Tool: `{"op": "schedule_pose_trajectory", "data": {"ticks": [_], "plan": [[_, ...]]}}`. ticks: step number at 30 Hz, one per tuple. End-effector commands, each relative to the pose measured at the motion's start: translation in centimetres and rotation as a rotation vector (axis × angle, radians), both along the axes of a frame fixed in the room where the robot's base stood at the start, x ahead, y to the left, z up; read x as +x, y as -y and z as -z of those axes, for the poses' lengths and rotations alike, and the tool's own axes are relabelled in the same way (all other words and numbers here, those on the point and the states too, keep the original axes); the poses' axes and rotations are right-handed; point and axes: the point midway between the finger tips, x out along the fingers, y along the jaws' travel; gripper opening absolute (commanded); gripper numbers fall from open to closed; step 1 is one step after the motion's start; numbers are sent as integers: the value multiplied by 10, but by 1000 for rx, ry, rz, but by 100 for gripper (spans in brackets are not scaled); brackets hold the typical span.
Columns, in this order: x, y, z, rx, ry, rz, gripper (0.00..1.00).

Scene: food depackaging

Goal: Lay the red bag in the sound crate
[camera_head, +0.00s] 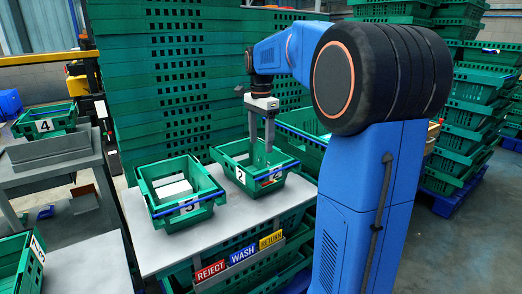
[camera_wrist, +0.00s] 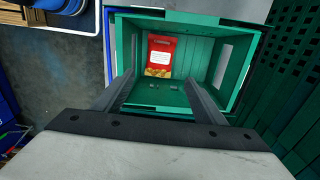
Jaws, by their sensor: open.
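A red bag (camera_wrist: 160,50) with a white label patch and a yellowish lower part lies on the floor of a green crate (camera_wrist: 210,92) in the wrist view. In the head view this looks like the crate marked 2 (camera_head: 226,158), on the right of the light table; a little red shows near its front wall. My gripper (camera_head: 263,149) points down over this crate with its two fingers apart. In the wrist view the open gripper (camera_wrist: 157,80) has nothing between its fingers, and the bag lies beyond the tips. I cannot tell which crate is the sound one.
Another green crate (camera_head: 160,222) with white contents stands left on the table (camera_head: 168,252). REJECT (camera_head: 210,271), WASH (camera_head: 242,255) and RETURN (camera_head: 271,240) signs hang at the table front. Crate 4 (camera_head: 62,118) stands at far left. Tall crate stacks (camera_head: 180,70) rise behind.

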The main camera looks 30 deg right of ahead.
Motion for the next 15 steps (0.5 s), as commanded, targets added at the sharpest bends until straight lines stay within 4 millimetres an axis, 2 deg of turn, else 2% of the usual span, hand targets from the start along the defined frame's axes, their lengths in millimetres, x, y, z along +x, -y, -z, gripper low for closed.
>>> {"op": "schedule_pose_trajectory", "data": {"ticks": [8, 11, 15], "plan": [[-5, -5, -6, -2, 6, -24, 65], [-20, -17, -6, -8, 24, -94, 65], [-54, -44, -3, -27, 69, -263, 65]]}}
